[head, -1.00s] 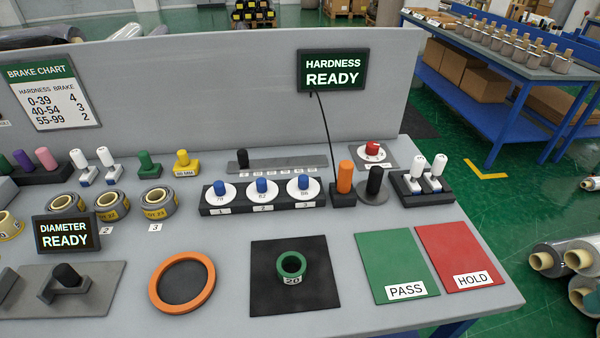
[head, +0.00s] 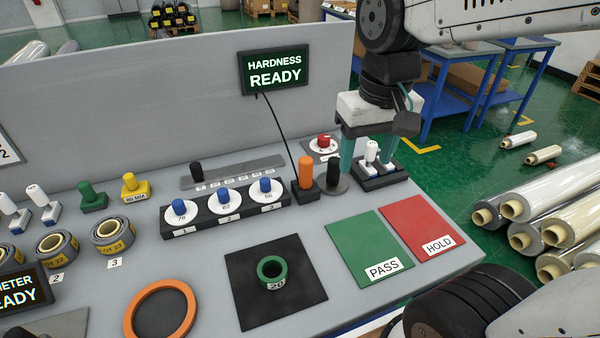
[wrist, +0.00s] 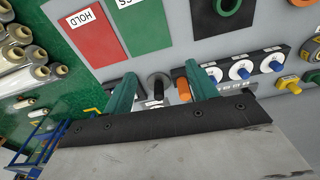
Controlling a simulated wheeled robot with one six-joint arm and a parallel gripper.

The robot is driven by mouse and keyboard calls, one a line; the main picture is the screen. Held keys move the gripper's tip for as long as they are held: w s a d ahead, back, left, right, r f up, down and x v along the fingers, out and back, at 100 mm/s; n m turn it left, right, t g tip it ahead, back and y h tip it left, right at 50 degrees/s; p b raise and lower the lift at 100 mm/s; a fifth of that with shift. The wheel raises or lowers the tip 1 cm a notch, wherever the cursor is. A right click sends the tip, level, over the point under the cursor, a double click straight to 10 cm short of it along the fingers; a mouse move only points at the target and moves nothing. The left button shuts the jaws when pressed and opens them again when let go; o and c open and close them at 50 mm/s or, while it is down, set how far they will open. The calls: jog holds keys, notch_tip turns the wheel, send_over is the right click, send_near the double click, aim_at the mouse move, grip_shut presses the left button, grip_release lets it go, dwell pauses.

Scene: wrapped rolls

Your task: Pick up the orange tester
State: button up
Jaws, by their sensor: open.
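The orange tester (head: 306,173) is an upright orange cylinder on a small black base, with a cable running up to the hardness display. It stands right of the row of blue-knobbed dials. My gripper (head: 367,162) is open and empty, with its two teal fingers pointing down, to the right of the tester in the head view. In the wrist view my gripper (wrist: 161,72) shows the orange tester (wrist: 183,86) between the fingers in the picture, nearer the right one. The fingers partly hide the white-topped pieces behind.
A black round-based post (head: 334,176) stands close right of the tester. White-topped pieces (head: 372,153) on a black block sit farther right. A red-knobbed dial (head: 324,143) is behind. The green PASS mat (head: 367,248) and red HOLD mat (head: 421,226) are bare in front.

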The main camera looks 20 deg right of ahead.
jog(key=w+a+f, duration=0.2)
jog(key=w+f, duration=0.1)
jog(key=w, duration=0.7)
jog(key=m+g, duration=0.1)
jog(key=m, duration=0.1)
send_over(306, 169)
jog(key=w, duration=0.2)
jog(key=f, duration=0.6)
jog(key=shift+s+d+f, duration=0.15)
jog(key=shift+s+f, duration=0.05)
jog(key=shift+f, duration=0.05)
jog(key=f, duration=0.8)
jog(key=shift+w+d+f, duration=0.1)
jog(key=shift+d, duration=0.1)
grip_shut()
